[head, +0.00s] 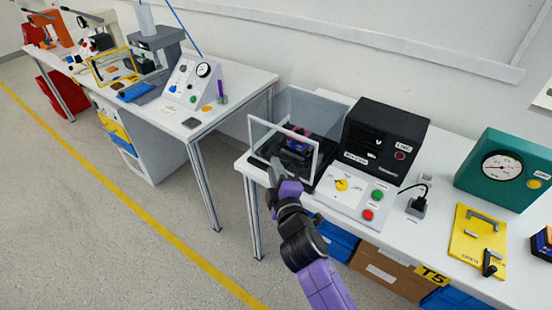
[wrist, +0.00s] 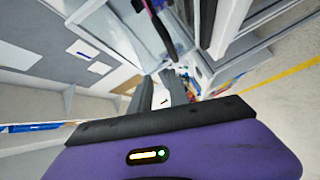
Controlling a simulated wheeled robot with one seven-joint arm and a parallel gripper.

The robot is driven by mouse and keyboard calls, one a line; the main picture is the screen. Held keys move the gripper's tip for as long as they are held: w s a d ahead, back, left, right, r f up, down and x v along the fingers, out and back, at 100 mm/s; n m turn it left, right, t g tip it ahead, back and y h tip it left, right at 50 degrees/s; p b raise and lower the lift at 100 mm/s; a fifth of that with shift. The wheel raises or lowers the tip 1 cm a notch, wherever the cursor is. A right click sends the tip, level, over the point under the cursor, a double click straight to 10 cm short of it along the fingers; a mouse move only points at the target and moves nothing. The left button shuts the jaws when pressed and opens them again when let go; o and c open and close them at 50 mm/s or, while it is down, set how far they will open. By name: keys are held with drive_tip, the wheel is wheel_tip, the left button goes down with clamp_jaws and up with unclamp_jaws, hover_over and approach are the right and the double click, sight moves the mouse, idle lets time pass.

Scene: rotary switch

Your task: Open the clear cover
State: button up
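The clear cover (head: 283,124) is a see-through box with a pale frame, standing at the left end of the near bench. Dark and purple parts (head: 295,143) show inside it. Its framed front panel looks tilted; I cannot tell whether it stands ajar. My gripper (head: 273,167) is in front of this panel, near its lower edge, and overlaps it in the head view; contact cannot be judged. In the wrist view my gripper's two grey fingers (wrist: 163,88) are apart with a gap between them, and nothing is clearly held.
Right of the cover is a white panel with a yellow rotary switch (head: 341,185), a green button (head: 378,195) and a red button (head: 368,214). A black box (head: 385,135) stands behind it. A second bench (head: 255,82) is at left; grey floor lies open in front.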

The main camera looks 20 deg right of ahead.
drive_tip(key=shift+n+g+h, duration=0.4)
drive_tip(key=shift+n+g, duration=0.1)
drive_tip(key=shift+n, duration=0.2)
drive_tip(key=shift+w+d+f, duration=0.4)
drive_tip(key=shift+w+f, duration=0.25)
drive_tip(key=shift+w, duration=0.55)
drive_tip(key=shift+w+d+f, duration=0.45)
drive_tip(key=shift+w+f, duration=0.25)
drive_tip(key=shift+w, duration=0.5)
drive_tip(key=shift+w+d+f, duration=0.4)
drive_tip(key=shift+w+f, duration=0.25)
drive_tip(key=shift+w, duration=0.55)
drive_tip(key=shift+c, duration=0.4)
clamp_jaws()
